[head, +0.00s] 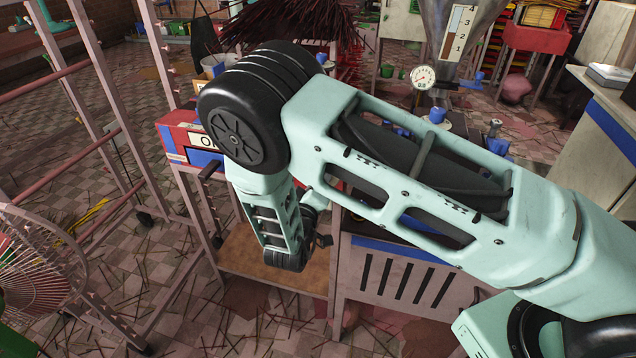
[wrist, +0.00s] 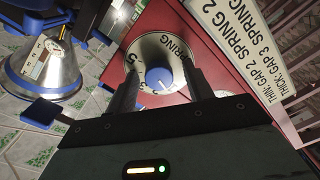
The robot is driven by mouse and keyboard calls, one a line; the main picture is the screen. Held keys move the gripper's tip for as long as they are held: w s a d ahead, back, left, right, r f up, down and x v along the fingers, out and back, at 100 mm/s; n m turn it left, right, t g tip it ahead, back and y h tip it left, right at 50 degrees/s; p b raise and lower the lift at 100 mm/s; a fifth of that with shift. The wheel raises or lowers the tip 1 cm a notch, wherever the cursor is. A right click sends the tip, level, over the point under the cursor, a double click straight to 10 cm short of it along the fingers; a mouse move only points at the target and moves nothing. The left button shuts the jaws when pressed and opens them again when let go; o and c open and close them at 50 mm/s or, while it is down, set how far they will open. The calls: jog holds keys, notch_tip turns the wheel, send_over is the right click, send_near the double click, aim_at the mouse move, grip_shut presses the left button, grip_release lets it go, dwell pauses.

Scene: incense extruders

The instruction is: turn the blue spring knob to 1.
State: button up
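The blue spring knob (wrist: 160,79) sits at the centre of a round pale dial (wrist: 163,47) marked SPRING, on a red panel (wrist: 205,30). A pale mark on the knob points toward the lower right of the wrist picture. Some dial digits show at the left; I cannot make out the 1. My gripper (wrist: 166,82) is open, with one dark finger on each side of the knob and a visible gap to it. In the head view my arm hides the knob and the fingertips.
A label plate (wrist: 245,50) with THIN and THICK gap and spring settings is beside the dial. A metal cone with a gauge (wrist: 45,65) stands at the left of the wrist view. In the head view, a rack (head: 110,120) and fan (head: 40,265) stand left, a gauge (head: 424,77) behind.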

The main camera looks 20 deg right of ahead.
jog(key=b+v, duration=0.1)
jog(key=v, duration=1.6)
jog(key=shift+s, duration=0.15)
jog(key=shift+a+r, duration=0.1)
